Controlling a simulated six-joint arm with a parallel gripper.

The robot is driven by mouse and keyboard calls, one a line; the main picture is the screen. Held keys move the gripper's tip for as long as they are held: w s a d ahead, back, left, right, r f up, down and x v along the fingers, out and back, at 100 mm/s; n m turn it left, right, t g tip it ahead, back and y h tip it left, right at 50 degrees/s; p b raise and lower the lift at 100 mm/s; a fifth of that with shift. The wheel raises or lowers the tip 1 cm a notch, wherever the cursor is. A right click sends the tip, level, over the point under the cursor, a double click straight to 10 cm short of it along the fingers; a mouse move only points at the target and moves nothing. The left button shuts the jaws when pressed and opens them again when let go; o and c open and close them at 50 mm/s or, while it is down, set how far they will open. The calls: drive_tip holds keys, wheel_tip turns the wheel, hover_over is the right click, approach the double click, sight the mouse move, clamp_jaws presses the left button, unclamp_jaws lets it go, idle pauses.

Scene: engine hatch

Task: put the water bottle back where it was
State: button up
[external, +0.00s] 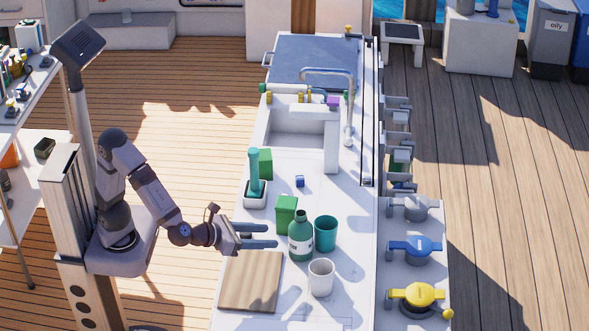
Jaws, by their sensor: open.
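The water bottle (301,238) is dark green with a pale label band. It stands upright on the white counter (337,195), close to a teal cup (326,233) on its right and a green box (286,214) behind it on the left. My gripper (261,236) is level and to the left of the bottle, with its two dark fingers apart and pointing right toward it. The fingertips end a little short of the bottle in the picture. I see nothing between the fingers.
A white cup (320,278) stands in front of the bottle. A wooden board (251,281) lies at front left. Another green box (265,163) and a white holder with a teal item (255,190) are further back, before the sink (297,133). A small blue object (300,181) lies mid-counter.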

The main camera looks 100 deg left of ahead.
approach(305, 214)
drive_tip(key=r+v, duration=0.1)
drive_tip(key=v, duration=0.3)
drive_tip(key=w+a+r+m+t+y+p, duration=0.1)
drive_tip(key=w+a+r+m+t+p, duration=0.2)
drive_tip(key=m, duration=0.7)
drive_tip(key=w+a+r+m+t+y+p, duration=0.1)
drive_tip(key=w+a+r+m+t+p, duration=0.15)
drive_tip(key=a+m, duration=0.55)
drive_tip(key=w+d+f+m+h+p, duration=0.15)
drive_tip(key=f+m+h, duration=0.35)
drive_tip(key=m, duration=0.7)
drive_tip(key=d+f+m+h+p, duration=0.35)
drive_tip(key=f+m, duration=0.25)
drive_tip(key=m, duration=0.6)
drive_tip(key=shift+t, duration=0.45)
drive_tip(key=shift+w+f+p, duration=0.2)
drive_tip(key=shift+w+p, duration=0.35)
drive_tip(key=shift+w, duration=1.2)
drive_tip(key=shift+w+f+p, duration=0.15)
drive_tip(key=shift+w+p, duration=0.4)
drive_tip(key=shift+w, duration=1.2)
clamp_jaws()
